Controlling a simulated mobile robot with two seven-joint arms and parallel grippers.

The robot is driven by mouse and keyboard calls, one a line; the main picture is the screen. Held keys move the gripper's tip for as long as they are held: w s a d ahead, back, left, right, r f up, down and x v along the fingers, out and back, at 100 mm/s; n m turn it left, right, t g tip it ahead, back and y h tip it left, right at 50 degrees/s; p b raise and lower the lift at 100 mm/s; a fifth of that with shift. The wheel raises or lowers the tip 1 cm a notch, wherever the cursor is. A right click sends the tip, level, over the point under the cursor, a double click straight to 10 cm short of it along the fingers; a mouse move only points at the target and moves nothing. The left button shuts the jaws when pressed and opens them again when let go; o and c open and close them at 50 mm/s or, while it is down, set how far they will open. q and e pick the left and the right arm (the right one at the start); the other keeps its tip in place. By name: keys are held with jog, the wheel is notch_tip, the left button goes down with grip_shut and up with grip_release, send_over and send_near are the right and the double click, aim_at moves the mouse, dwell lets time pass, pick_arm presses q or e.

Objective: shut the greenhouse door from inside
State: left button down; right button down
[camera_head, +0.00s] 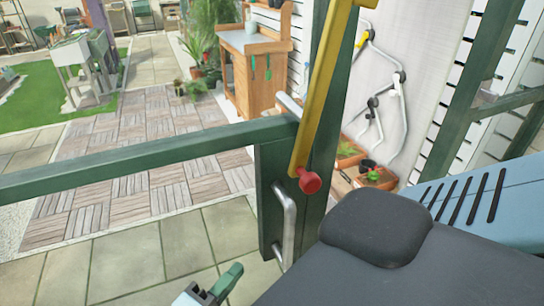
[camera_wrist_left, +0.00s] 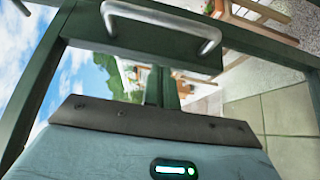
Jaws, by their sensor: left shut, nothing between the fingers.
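The green door frame shows in the head view as a long rail (camera_head: 150,157) joined to a lock plate. A metal pull handle (camera_head: 288,225) is on the plate; a handle also shows at the top of the left wrist view (camera_wrist_left: 160,20). A yellow bar (camera_head: 322,95) with a red knob (camera_head: 309,180) slants beside the plate. I cannot tell whether the door touches its post. My left gripper (camera_head: 212,290), with a green fingertip, is at the bottom edge, below and left of the handle, apart from it. It is shut and empty. My right gripper is out of view.
Beyond the frame are paving and wooden deck tiles (camera_head: 140,150), a wooden potting bench (camera_head: 255,65) and terracotta planters (camera_head: 375,178). White slatted wall and green posts (camera_head: 470,90) stand at right. Dark and blue parts, likely mine, cover the lower right.

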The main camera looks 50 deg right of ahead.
pick_arm(q)
jog(key=s+d+p, duration=0.1)
jog(key=d, duration=0.7)
jog(key=shift+d, duration=0.35)
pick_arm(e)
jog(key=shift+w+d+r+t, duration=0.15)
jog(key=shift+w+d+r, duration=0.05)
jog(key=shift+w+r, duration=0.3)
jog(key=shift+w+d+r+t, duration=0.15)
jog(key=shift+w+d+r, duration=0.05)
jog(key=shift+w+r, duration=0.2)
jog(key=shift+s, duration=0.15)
